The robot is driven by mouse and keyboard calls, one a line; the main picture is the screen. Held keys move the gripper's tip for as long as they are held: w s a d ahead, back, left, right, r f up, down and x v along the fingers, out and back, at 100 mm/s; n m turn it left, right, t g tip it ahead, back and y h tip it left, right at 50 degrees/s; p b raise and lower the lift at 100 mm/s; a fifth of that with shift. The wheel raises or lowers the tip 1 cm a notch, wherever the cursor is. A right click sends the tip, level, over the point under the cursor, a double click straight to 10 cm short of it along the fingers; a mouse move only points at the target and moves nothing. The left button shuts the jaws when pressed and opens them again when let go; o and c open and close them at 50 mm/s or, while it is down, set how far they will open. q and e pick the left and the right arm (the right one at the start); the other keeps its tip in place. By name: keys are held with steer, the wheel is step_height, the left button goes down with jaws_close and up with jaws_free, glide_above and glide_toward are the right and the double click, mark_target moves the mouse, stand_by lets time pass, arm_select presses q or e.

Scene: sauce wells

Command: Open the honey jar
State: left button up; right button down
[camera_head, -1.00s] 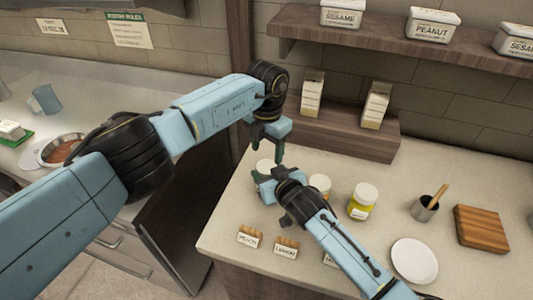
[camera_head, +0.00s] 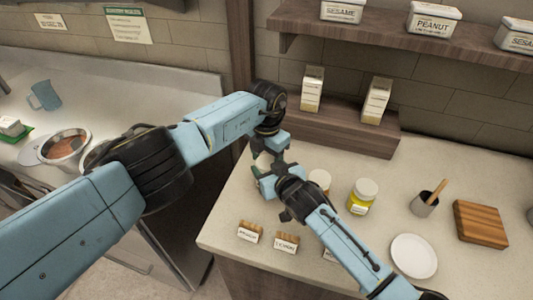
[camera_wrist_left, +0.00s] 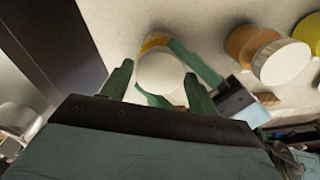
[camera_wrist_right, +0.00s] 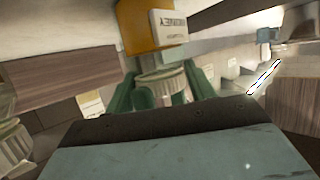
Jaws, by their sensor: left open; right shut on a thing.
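The honey jar (camera_wrist_right: 150,40), with amber contents and a HONEY label, shows in the right wrist view. Its pale round lid (camera_wrist_left: 162,72) is seen from above in the left wrist view. In the head view the lid (camera_head: 264,160) is partly hidden between my grippers. My right gripper (camera_head: 268,180) is shut on the jar from the near side; the exact contact is partly hidden. My left gripper (camera_head: 271,148) is open above the jar. In the left wrist view its fingers stand on either side of the lid, with no clear contact.
Two more white-lidded jars, an orange one (camera_head: 320,182) and a yellow one (camera_head: 362,196), stand right of my right gripper. Small label cards (camera_head: 250,232) stand near the front edge. A metal cup (camera_head: 424,204), a white plate (camera_head: 414,256) and a wooden board (camera_head: 480,223) lie farther right.

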arm_select(q)
steer(key=shift+c, duration=0.3)
arm_select(e)
steer(key=shift+s+f, duration=0.1)
steer(key=shift+f, duration=0.2)
arm_select(q)
steer(key=c, duration=0.7)
arm_select(e)
steer(key=shift+d, duration=0.1)
arm_select(q)
steer(key=o, duration=1)
